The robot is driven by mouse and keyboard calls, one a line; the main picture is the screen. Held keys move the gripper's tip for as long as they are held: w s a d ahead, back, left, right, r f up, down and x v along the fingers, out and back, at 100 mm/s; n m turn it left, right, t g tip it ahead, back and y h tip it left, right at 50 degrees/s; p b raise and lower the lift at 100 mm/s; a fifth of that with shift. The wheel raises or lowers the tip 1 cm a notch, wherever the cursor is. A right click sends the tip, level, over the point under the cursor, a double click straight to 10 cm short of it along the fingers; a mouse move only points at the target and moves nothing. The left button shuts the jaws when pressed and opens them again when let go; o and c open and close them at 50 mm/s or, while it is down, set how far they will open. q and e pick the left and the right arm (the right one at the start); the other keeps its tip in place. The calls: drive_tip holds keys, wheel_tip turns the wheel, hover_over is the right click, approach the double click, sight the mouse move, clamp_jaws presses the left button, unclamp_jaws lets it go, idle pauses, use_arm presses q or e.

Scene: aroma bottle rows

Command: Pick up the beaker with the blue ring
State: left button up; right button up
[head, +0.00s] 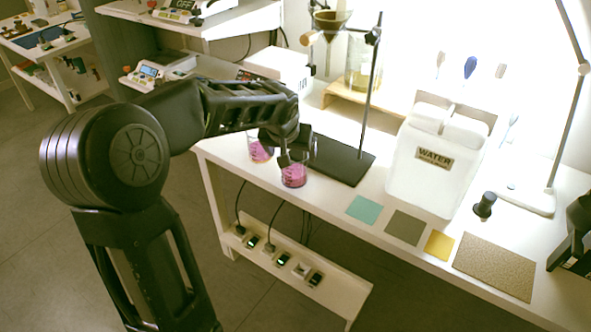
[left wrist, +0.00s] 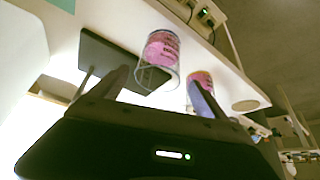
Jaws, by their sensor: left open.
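Two glass beakers with pink contents stand on the white bench near its left end. One beaker (head: 293,177) is nearer the front edge; the other beaker (head: 261,151) is behind it to the left. No blue ring can be made out on either one. My left gripper (head: 295,158) is open just above and at the front beaker, partly hiding it. In the left wrist view, one beaker (left wrist: 161,52) shows in the gap between the open fingers (left wrist: 158,88). The other beaker (left wrist: 199,79) is partly hidden by the right-hand finger.
A black stand base (head: 340,160) with an upright rod is close right of the beakers. A white WATER container (head: 430,170) stands farther right. Flat coloured mats (head: 405,228) lie along the front edge. A dark object (head: 575,240) is at the right picture edge.

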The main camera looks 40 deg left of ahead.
use_arm(q)
drive_tip(key=shift+w+f, duration=0.1)
drive_tip(key=shift+f, duration=0.1)
drive_tip(key=x, duration=0.5)
drive_tip(key=shift+f, duration=0.2)
idle(0.5)
drive_tip(key=c, duration=1.7)
